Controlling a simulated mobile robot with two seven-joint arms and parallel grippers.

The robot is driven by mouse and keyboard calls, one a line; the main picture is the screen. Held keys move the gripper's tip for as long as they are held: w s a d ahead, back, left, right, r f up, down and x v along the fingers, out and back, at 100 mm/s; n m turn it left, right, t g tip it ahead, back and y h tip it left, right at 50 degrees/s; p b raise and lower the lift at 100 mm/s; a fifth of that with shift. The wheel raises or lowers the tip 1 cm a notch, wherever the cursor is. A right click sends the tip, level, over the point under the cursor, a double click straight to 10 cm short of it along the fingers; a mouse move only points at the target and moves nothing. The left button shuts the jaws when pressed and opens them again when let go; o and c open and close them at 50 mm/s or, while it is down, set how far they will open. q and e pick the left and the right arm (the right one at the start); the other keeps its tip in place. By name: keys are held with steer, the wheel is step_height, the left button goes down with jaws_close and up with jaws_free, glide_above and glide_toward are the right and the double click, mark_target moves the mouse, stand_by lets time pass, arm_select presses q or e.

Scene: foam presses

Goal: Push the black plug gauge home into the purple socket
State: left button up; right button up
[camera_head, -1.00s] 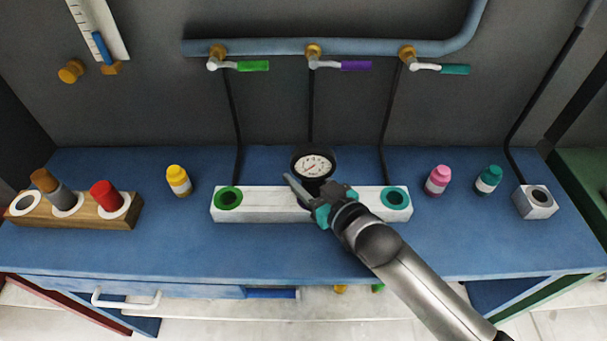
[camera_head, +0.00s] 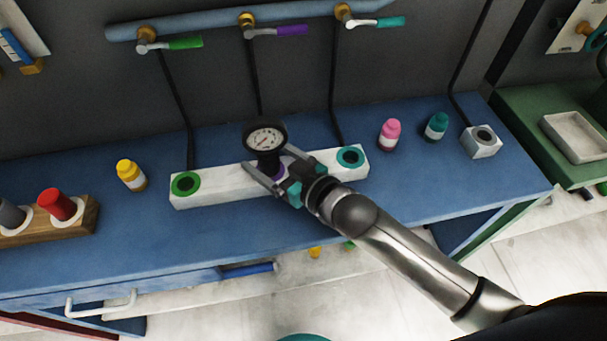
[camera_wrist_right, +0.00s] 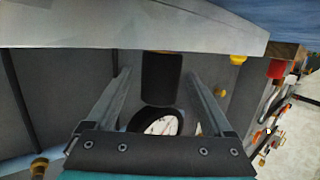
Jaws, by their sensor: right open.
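The black plug gauge (camera_head: 266,158) with its round white dial stands upright at the middle of the white block (camera_head: 225,187). Part of the purple socket (camera_head: 280,171) shows at its base; how deep the plug sits cannot be told. My right gripper (camera_head: 268,163) is open, with one finger on each side of the gauge's body. In the right wrist view, the gauge's black body (camera_wrist_right: 162,78) lies between the spread fingers of my right gripper (camera_wrist_right: 158,74), with visible gaps on both sides. The dial (camera_wrist_right: 160,122) is partly hidden by the gripper. My left gripper is out of view.
The block also has a green socket (camera_head: 185,184) and a teal socket (camera_head: 351,157). A yellow bottle (camera_head: 131,175), pink bottle (camera_head: 389,134) and teal bottle (camera_head: 436,126) stand on the blue bench (camera_head: 190,245). Valve handles and a pipe (camera_head: 200,24) are behind.

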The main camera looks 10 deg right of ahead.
steer(key=p+v, duration=0.1)
steer(key=v, duration=1.1)
steer(key=shift+p, duration=0.3)
